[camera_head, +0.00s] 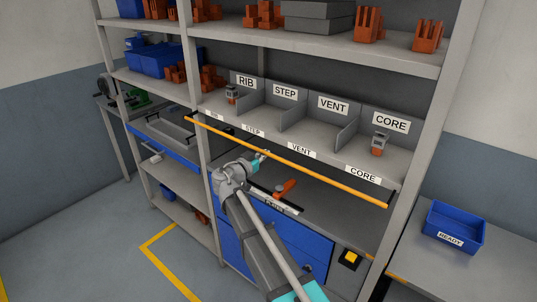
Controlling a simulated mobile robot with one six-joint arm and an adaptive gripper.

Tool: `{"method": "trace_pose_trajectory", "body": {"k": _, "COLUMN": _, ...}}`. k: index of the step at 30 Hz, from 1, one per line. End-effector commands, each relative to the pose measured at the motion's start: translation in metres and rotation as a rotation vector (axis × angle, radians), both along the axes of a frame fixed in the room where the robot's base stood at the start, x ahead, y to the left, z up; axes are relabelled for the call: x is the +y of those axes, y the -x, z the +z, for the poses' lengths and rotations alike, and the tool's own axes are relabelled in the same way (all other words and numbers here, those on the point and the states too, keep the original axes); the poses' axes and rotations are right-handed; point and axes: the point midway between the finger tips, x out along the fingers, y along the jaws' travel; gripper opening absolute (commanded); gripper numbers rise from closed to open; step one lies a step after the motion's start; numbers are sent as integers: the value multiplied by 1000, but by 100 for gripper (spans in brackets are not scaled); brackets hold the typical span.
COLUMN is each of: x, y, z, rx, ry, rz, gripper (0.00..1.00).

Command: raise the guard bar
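The guard bar (320,175) is a long yellow-orange rod. It runs across the front of the labelled compartment shelf, sloping down to the right in the picture, with a dark end at the right. My gripper (263,154) is at the bar, left of its middle. The fingertips look very close to the bar or on it; I cannot tell whether they touch or grip it. The fingers are too small to tell open from shut. My arm comes up from the bottom and hides part of the worktop.
Compartments RIB (246,82), STEP, VENT and CORE lie behind the bar; RIB and CORE each hold an electrode. An orange piece (286,187) lies on the lower worktop. A yellow button box (350,259) is below right. A blue READY bin (455,227) stands on the right table.

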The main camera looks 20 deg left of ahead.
Motion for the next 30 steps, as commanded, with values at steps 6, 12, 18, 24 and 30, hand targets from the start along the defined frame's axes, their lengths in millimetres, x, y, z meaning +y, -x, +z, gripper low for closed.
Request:
{"method": "trace_pose_trajectory", "body": {"k": 6, "x": 0, "y": -1, "z": 6, "rx": 0, "ry": 0, "rz": 0, "gripper": 0}}
{"method": "trace_pose_trajectory", "body": {"k": 12, "x": 0, "y": -2, "z": 10, "rx": -1, "ry": 0, "rz": 0, "gripper": 0}}
{"method": "trace_pose_trajectory", "body": {"k": 18, "x": 0, "y": -2, "z": 14, "rx": -1, "ry": 0, "rz": 1, "gripper": 0}}
{"method": "trace_pose_trajectory", "body": {"k": 24, "x": -1, "y": -3, "z": 18, "rx": -1, "ry": 0, "rz": 1, "gripper": 0}}
{"method": "trace_pose_trajectory", "body": {"k": 30, "x": -1, "y": -3, "z": 23, "rx": -1, "ry": 0, "rz": 1, "gripper": 0}}
